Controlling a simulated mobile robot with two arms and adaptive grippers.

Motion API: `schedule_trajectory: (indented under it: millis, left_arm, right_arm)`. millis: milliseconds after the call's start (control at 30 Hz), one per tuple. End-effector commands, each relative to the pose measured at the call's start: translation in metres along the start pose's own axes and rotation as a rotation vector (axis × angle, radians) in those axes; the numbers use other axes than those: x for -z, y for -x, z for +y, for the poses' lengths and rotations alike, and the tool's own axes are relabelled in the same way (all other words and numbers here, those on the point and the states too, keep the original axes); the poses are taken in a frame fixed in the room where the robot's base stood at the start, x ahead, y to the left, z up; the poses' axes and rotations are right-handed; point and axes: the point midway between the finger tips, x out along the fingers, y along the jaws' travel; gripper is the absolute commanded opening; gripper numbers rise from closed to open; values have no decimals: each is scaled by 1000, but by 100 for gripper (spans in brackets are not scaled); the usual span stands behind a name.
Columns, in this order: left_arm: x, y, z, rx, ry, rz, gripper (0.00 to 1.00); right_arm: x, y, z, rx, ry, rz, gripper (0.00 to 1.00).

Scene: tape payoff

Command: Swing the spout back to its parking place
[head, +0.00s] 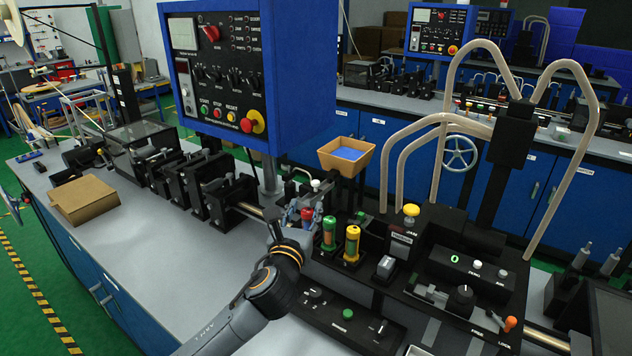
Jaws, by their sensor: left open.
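My left gripper (304,208) is at the middle of the bench, at the end of my dark grey arm that comes in from below. It is open, with its fingers by a small red-topped part (307,214); whether they touch it is not clear. Just behind the fingers is a white knob (316,184), near a thin pale curved pipe (298,170). This pipe may be the spout, but I cannot tell for sure. Its base is hidden behind the gripper and the machine parts. No parking place can be made out. My right gripper is not in view.
A blue control box (290,75) overhangs the bench behind the gripper. A tan bin (345,155) stands behind. Green-topped (328,232) and yellow-topped (351,243) cylinders stand close right. Pale hoses (443,150) arch at right. Bare grey benchtop (150,260) lies left, with a cardboard box (83,199).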

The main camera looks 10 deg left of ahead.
Motion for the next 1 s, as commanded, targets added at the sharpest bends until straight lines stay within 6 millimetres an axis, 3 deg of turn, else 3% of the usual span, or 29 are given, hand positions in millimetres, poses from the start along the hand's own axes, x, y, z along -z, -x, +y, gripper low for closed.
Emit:
schedule_trajectory:
  millis: [133, 600, 1000]
  left_arm:
    - [-2, -28, 0, -2, 3, 0, 41]
    - [0, -102, 0, -1, 6, 1, 41]
    - [0, -119, 0, -1, 5, 1, 41]
  right_arm:
    - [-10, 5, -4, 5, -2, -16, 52]
    - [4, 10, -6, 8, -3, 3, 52]
    - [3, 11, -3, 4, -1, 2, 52]
